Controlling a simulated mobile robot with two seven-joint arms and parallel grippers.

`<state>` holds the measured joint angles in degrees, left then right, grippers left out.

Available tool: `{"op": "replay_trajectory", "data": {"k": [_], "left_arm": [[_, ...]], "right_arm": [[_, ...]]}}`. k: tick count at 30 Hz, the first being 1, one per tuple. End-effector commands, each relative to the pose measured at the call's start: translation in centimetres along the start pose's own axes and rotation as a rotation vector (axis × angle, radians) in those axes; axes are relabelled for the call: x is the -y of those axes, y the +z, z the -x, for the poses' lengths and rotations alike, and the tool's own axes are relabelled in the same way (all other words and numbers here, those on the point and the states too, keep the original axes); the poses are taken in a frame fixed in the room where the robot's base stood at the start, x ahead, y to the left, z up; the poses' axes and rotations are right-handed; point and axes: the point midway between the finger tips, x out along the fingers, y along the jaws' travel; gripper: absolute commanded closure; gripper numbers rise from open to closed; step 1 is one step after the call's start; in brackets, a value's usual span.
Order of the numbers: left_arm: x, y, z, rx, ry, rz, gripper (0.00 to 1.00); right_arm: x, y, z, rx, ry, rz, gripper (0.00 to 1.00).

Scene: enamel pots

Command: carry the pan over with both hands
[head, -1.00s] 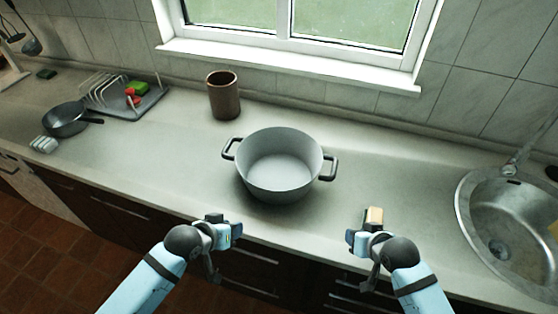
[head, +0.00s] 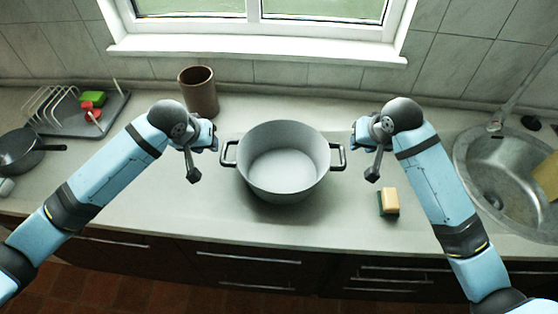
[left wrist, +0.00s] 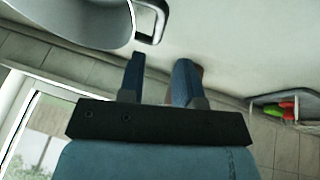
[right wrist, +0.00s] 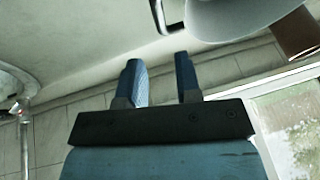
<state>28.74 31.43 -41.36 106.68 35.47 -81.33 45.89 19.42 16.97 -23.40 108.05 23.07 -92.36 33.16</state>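The pan is a grey, two-handled pot (head: 283,165), empty and upright on the counter in front of the window. Its left handle (head: 229,153) and right handle (head: 338,157) stick out to the sides. My left gripper (head: 203,155) is open just left of the left handle, apart from it. In the left wrist view that handle (left wrist: 152,22) lies ahead of the spread fingers (left wrist: 158,60). My right gripper (head: 366,153) is open just right of the right handle. In the right wrist view the handle (right wrist: 158,15) lies ahead of the spread fingers (right wrist: 158,60).
A brown cup (head: 199,92) stands behind the left gripper. A yellow and green sponge (head: 388,202) lies right of the pot. A sink (head: 470,165) is at the right. A dish rack (head: 60,110) and a dark frying pan (head: 18,150) are at the left.

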Motion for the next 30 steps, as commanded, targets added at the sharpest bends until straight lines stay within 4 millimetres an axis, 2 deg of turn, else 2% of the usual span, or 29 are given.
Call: {"op": "replay_trajectory", "data": {"k": [12,17,20,30], "left_arm": [[0.2,-0.4,0.3,0.006,-0.012,0.006,0.69],[0.2,-0.3,-0.5,0.008,-0.012,0.006,0.69],[0.2,-0.3,-1.9,0.008,-0.012,0.007,0.69],[0.3,-0.3,-8.5,0.008,-0.013,0.007,0.69]], "right_arm": [[0.0,-0.4,0.4,0.007,0.007,-0.004,0.69],[0.0,-0.3,-0.5,0.008,0.007,-0.004,0.69],[0.0,-0.3,-1.9,0.009,0.007,-0.005,0.69],[0.0,-0.2,-8.5,0.009,0.007,-0.004,0.69]]}}
